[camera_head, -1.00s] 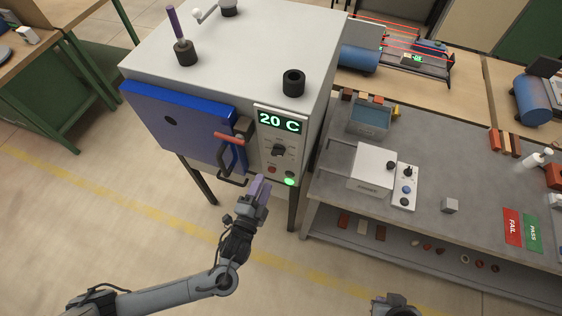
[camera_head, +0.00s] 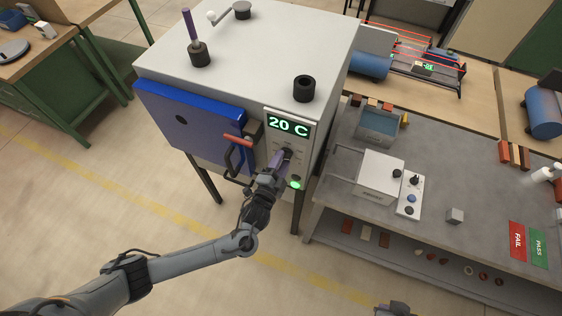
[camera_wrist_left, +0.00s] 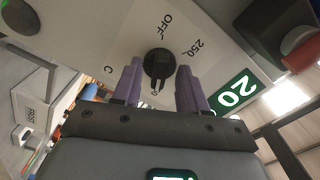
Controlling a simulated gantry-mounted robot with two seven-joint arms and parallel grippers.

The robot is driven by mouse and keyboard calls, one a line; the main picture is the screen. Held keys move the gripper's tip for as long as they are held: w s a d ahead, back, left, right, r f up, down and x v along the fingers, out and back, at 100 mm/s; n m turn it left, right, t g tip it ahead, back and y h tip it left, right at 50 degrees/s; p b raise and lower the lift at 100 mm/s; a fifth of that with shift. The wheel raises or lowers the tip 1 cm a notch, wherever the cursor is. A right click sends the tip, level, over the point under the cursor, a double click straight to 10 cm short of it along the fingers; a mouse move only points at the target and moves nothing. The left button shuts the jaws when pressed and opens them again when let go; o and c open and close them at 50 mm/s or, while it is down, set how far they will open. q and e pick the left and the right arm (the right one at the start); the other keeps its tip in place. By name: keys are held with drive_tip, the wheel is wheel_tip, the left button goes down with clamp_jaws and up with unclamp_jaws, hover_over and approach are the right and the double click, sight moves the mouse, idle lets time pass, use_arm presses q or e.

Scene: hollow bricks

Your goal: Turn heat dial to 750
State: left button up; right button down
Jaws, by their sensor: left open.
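The furnace's black heat dial (camera_head: 288,153) sits on the front panel below the green display (camera_head: 288,124), which reads 20 C. The dial (camera_wrist_left: 158,64) also shows in the left wrist view, with the marks OFF and 250 beside it. My left gripper (camera_head: 280,158) is at the panel, open, and partly hides the dial in the head view. In the left wrist view its two purple fingers (camera_wrist_left: 158,80) stand apart, one on each side of the dial, with a gap on both sides. My right gripper (camera_head: 395,309) is only partly in view at the bottom edge.
The blue furnace door (camera_head: 190,125) with its red-topped handle (camera_head: 237,140) is left of the panel. A lit green button (camera_head: 295,184) is below the dial. A grey workbench (camera_head: 440,175) with a white device stands to the right.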

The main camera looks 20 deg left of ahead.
use_arm(q)
clamp_jaws()
drive_tip(key=shift+n, duration=0.6)
unclamp_jaws()
drive_tip(key=shift+s, duration=0.1)
drive_tip(key=s+b, duration=0.1)
drive_tip(key=s, duration=0.9)
drive_tip(key=shift+s, duration=0.35)
